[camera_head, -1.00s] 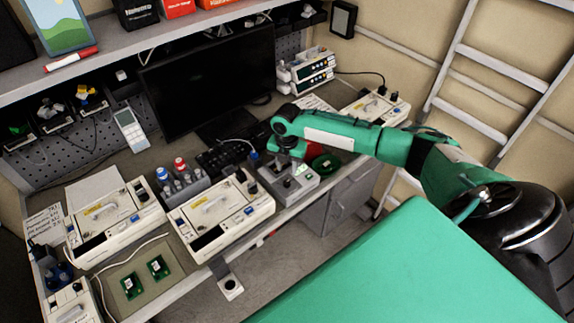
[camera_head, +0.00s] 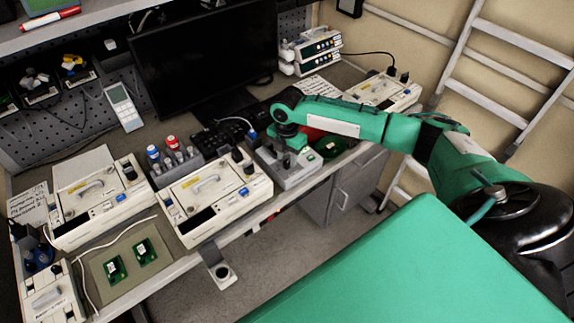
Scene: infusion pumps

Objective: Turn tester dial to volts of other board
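The tester (camera_head: 300,174) is a grey box on the front part of the bench, right of the middle pump. My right gripper (camera_head: 290,148) points down over the tester's back part, at or just above its top. Its fingertips are too small and covered to tell whether they are open or touch the dial. The dial's setting cannot be read. Two green circuit boards, one (camera_head: 115,268) and another (camera_head: 146,251), lie on a mat at the front left. Another green item (camera_head: 331,147) lies right of the tester, partly behind my arm. My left gripper is not in view.
Cream pumps stand on the bench: one left (camera_head: 97,200), one in the middle (camera_head: 213,197), one far right (camera_head: 383,92). A rack of red- and blue-capped bottles (camera_head: 178,163) stands between two pumps. A black monitor (camera_head: 205,60) stands behind. Handwritten notes (camera_head: 28,203) lie at the left.

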